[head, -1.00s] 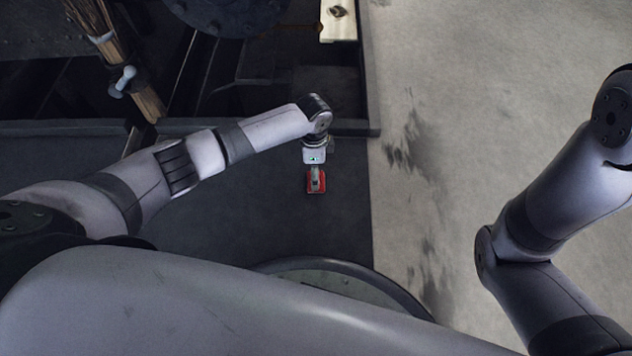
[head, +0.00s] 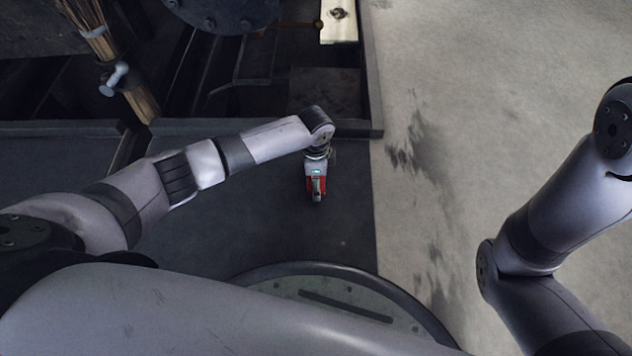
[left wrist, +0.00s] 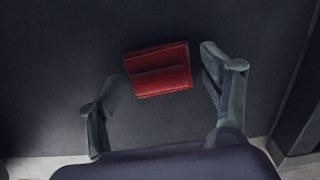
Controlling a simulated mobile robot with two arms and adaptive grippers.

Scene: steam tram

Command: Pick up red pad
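The red pad (left wrist: 159,70) is a small red block with a groove across it, lying on the dark floor in the left wrist view. It also shows in the head view (head: 309,188), partly hidden under my left gripper (head: 317,196). In the left wrist view my left gripper (left wrist: 160,85) is open, with one finger to each side of the pad. The right finger is close to the pad and a wider gap lies on the left; neither clearly touches it. My right gripper is out of the head view; only my right arm shows.
The dark floor (head: 230,215) around the pad is clear. A raised dark edge (head: 377,120) and dark machinery lie beyond it. A broom (head: 138,95) stands at the upper left, and a pale board (head: 338,22) lies at the top. Pale ground (head: 470,120) is on the right.

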